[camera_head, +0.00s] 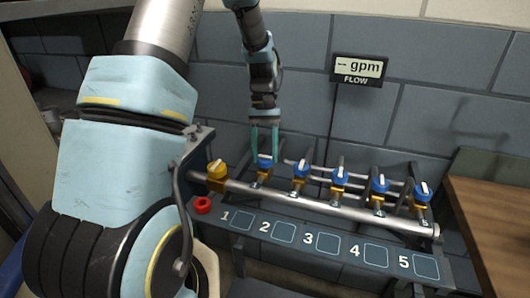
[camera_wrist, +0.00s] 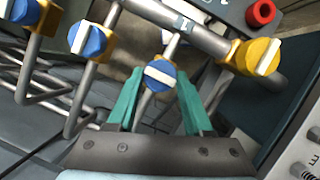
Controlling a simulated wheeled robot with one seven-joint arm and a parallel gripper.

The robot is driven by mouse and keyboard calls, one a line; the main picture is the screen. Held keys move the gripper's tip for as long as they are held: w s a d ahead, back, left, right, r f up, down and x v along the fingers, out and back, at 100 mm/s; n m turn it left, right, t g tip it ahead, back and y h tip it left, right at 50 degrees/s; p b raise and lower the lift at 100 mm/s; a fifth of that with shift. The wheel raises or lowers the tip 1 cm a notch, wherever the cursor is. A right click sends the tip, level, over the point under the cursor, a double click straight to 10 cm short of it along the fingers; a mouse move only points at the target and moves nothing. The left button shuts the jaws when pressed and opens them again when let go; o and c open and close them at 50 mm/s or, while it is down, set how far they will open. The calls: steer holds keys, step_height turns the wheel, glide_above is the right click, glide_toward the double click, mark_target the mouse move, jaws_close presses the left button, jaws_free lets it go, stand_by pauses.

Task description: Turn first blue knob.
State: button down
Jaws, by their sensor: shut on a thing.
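The first blue knob (camera_head: 265,163) sits on its brass valve above the pipe, behind panel label 1. It has a white handle bar, which lies at a slant in the wrist view (camera_wrist: 160,76). My gripper (camera_head: 264,152) reaches down from above, with its two teal fingers on either side of this knob. In the wrist view, my gripper (camera_wrist: 160,83) has one fingertip at each side of the knob and is shut on it. The exact contact at the fingertips is hard to see.
More blue knobs (camera_head: 300,168) stand in a row to the right. A yellow valve (camera_head: 217,172) and a red ring (camera_head: 203,205) are to the left. A numbered panel (camera_head: 311,254) lies in front. A flow display (camera_head: 358,69) on the wall reads "-- gpm".

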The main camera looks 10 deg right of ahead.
steer(key=shift+d, duration=0.1)
steer(key=shift+c, duration=1.5)
jaws_free()
steer(key=b+v, duration=0.2)
steer(key=v, duration=0.8)
steer(key=shift+w+r+b, duration=0.25)
steer(key=shift+r+b, duration=0.05)
steer(key=shift+r, duration=0.05)
steer(key=s+a+f+t, duration=0.2)
steer(key=s+a, duration=0.2)
steer(key=a, duration=0.2)
steer(key=s+a+f+t, duration=0.1)
steer(key=s+a+t, duration=0.1)
steer(key=s+a, duration=0.2)
steer(key=s+a+f+t, duration=0.2)
steer(key=s+a, duration=0.2)
steer(key=a, duration=0.4)
steer(key=shift+s+a+f+h, duration=0.15)
steer(key=shift+s+f+h, duration=0.15)
steer(key=shift+f+h, duration=0.1)
